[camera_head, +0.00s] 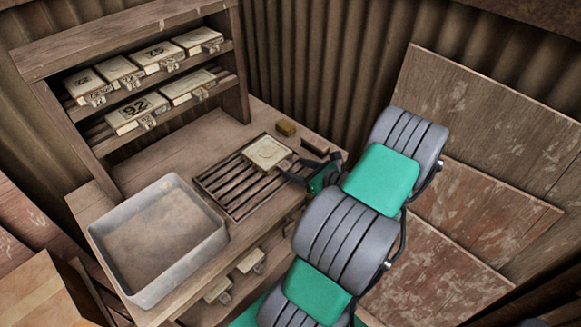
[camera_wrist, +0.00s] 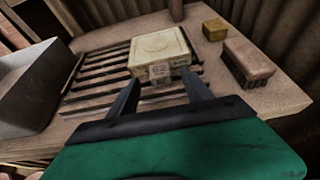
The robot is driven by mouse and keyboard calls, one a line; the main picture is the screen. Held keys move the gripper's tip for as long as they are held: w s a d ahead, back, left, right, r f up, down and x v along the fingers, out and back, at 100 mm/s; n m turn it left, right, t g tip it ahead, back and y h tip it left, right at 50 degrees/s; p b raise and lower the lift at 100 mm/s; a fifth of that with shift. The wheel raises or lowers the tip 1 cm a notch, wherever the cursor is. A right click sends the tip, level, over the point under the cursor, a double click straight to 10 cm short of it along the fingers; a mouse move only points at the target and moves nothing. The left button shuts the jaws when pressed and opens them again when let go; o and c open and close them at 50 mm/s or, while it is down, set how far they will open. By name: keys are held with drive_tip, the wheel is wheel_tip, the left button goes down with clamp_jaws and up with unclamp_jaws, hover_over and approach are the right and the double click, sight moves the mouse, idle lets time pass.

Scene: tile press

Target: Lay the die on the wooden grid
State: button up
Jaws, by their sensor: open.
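My gripper (camera_head: 293,172) is at the near right side of the die. In the wrist view its fingers (camera_wrist: 160,88) are apart, just short of the die's handle, with nothing held between them.
A grey tray (camera_head: 215,240) stands left of the grid. A small yellowish block (camera_head: 286,128) and a brush (camera_head: 314,146) lie behind and right of the die. A shelf (camera_head: 95,148) with several similar dies stands at the back left.

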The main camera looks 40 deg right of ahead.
drive_tip(key=v, duration=0.7)
drive_tip(key=w+a+r+n+g+y, duration=0.2)
drive_tip(key=w+a+n+g, duration=0.2)
drive_tip(key=a+n, duration=0.4)
drive_tip(key=w+a+r+n+g+y, duration=0.1)
drive_tip(key=w+a+n+g, duration=0.2)
drive_tip(key=w+a+n, duration=0.35)
drive_tip(key=s+a+r+n+g+h, duration=0.1)
drive_tip(key=s+a+r+n, duration=0.3)
drive_tip(key=a+n, duration=0.5)
drive_tip(key=s+a+r+n+g+h, duration=0.2)
drive_tip(key=s+a+r+n, duration=0.3)
drive_tip(key=a+n, duration=0.5)
drive_tip(key=shift+a+r+n, duration=0.35)
drive_tip(key=shift+r+n, duration=0.5)
drive_tip(key=shift+n, duration=0.4)
drive_tip(key=shift+d, duration=0.1)
